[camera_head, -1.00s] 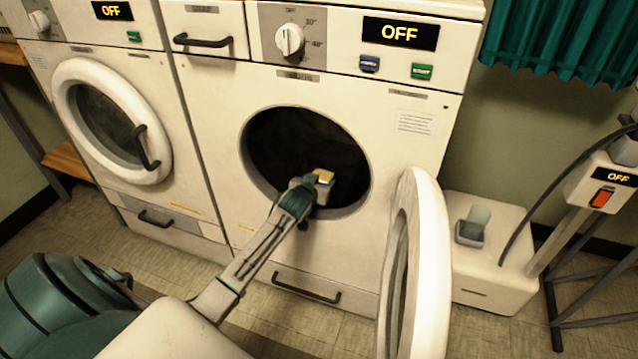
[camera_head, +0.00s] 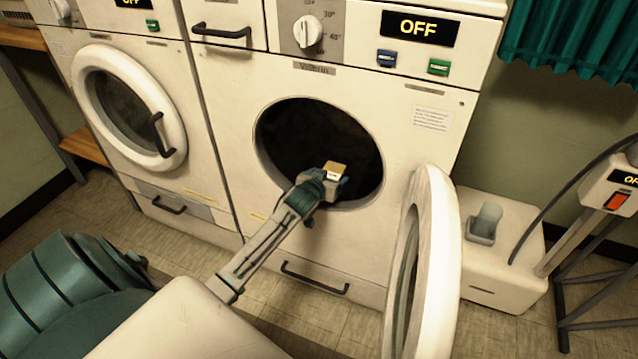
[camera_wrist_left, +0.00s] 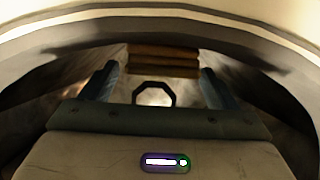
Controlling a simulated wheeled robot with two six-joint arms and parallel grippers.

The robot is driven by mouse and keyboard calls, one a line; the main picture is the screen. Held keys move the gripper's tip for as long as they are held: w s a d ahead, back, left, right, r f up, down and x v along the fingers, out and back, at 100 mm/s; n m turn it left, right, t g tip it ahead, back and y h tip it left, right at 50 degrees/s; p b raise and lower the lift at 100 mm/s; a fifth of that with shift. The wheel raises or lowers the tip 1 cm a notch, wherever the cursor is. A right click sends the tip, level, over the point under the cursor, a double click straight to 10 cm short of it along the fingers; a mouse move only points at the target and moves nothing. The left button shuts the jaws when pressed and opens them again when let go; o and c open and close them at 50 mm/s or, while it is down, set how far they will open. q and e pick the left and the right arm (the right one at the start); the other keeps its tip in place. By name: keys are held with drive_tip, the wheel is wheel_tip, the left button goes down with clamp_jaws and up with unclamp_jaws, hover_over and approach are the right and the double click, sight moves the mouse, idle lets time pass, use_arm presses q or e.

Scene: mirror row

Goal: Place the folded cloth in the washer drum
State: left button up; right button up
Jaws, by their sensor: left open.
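The open washer's round drum opening (camera_head: 300,130) is dark inside. My left gripper (camera_head: 334,180) is at the lower part of this opening, its arm coming in from the lower left. A small tan folded cloth (camera_head: 335,168) shows at its fingertips. In the left wrist view the folded cloth (camera_wrist_left: 163,62) is a brown layered stack ahead, between the two blue fingers (camera_wrist_left: 160,72). The fingers are apart, with gaps showing on both sides of the cloth. What the cloth rests on is hidden. My right gripper is not in view.
The open washer door (camera_head: 437,265) stands out at the right of the opening. A second washer (camera_head: 130,108) at left has its door shut. A white box (camera_head: 505,270) with a small cup and a stand with an OFF display (camera_head: 615,185) are at right.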

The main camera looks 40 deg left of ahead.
use_arm(q)
drive_tip(key=p+v, duration=0.1)
drive_tip(key=v, duration=0.7)
drive_tip(key=shift+s+d+r, duration=0.1)
drive_tip(key=shift+s+d, duration=0.2)
drive_tip(key=s+d+r+m+t+h, duration=0.2)
drive_tip(key=s+d+r+h, duration=0.1)
drive_tip(key=s+d, duration=0.55)
drive_tip(key=s+d+r+m+t+h, duration=0.1)
drive_tip(key=s+d+r+t, duration=0.4)
drive_tip(key=s+r, duration=0.5)
wheel_tip(320, 180, up, 3)
drive_tip(key=shift+d+f, duration=0.1)
drive_tip(key=shift+d, duration=0.9)
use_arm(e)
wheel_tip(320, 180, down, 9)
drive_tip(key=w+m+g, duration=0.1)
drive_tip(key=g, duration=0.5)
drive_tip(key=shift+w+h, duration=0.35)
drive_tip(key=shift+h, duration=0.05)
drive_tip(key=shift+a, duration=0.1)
